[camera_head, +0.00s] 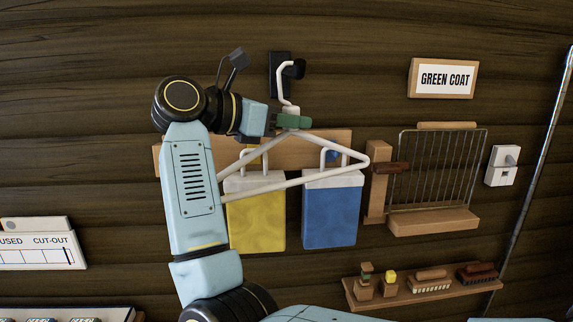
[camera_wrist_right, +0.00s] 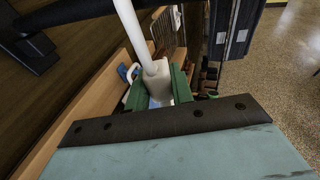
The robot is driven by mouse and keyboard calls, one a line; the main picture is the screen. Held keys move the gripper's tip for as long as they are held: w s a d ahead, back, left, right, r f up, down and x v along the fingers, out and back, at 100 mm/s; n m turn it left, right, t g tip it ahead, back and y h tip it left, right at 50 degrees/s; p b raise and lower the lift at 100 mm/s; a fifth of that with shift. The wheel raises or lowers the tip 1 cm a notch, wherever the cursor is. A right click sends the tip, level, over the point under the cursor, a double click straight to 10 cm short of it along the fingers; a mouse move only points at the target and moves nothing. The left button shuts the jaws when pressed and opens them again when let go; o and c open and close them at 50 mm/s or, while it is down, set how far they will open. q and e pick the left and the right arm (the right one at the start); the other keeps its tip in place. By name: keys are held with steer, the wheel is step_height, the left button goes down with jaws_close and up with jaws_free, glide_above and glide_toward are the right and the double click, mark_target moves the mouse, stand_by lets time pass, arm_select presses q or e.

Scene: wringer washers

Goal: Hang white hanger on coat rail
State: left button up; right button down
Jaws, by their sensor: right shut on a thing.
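The white hanger (camera_head: 330,148) hangs upright in front of the wall, its triangular body spread to both sides below my right gripper. My right gripper (camera_head: 293,121), with green fingers, is shut on the hanger's neck block. The hanger's hook rises beside the short black coat rail (camera_head: 298,68), which sticks out from a dark wall plate. The hook's top overlaps the rail in the head view; I cannot tell whether it rests on it. The wrist view shows the white neck (camera_wrist_right: 155,75) between the green fingers (camera_wrist_right: 160,90), with the black rail (camera_wrist_right: 70,12) at upper left. My left gripper is not in view.
A yellow bag (camera_head: 256,220) and a blue bag (camera_head: 330,215) hang behind the hanger from a wooden board (camera_head: 310,142). A wire rack (camera_head: 435,170), a switch (camera_head: 503,165), a "GREEN COAT" sign (camera_head: 443,78) and a brush shelf (camera_head: 425,290) are at right.

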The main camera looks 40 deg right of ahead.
steer(key=shift+r+p, duration=0.85)
steer(key=shift+r, duration=0.55)
steer(key=w+a+p, duration=0.1)
steer(key=w+a, duration=0.2)
steer(key=a, duration=0.2)
steer(key=shift+p, duration=0.3)
steer(key=shift+a, duration=0.1)
steer(key=w+a+p, duration=0.3)
steer(key=w+a, duration=0.1)
steer(key=a, duration=0.2)
steer(key=shift+a+p, duration=0.35)
steer(key=shift+a, duration=0.05)
